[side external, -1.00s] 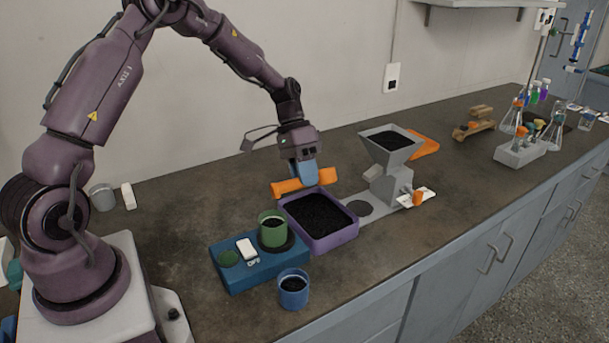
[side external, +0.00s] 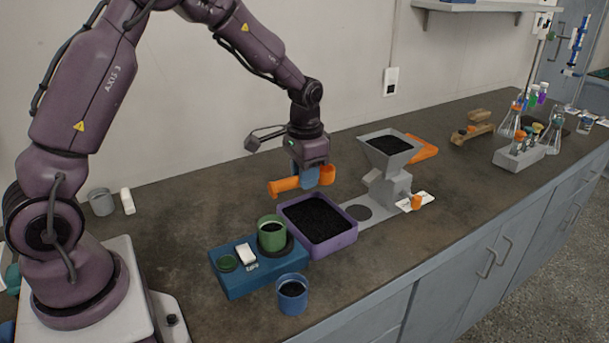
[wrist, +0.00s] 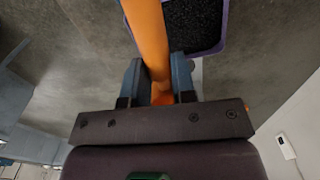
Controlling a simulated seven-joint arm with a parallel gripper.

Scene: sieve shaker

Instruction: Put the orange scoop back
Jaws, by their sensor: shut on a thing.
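The orange scoop (side external: 285,185) is held in my gripper (side external: 311,180), above the counter just behind the purple tray. Its handle points left and its cup end (side external: 328,174) is at the right in the side view. In the wrist view the scoop (wrist: 148,40) runs up the picture between the two blue-grey fingers of my gripper (wrist: 158,82), which are shut on it. The purple tray (side external: 333,248) holds black granules; its corner also shows in the wrist view (wrist: 224,42).
A grey hopper machine (side external: 393,185) stands right of the tray, with an orange piece (side external: 425,148) behind it. A blue scale (side external: 232,278) with a green cup (side external: 271,225) and a blue cup (side external: 292,303) stand in front. The counter behind my gripper is clear.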

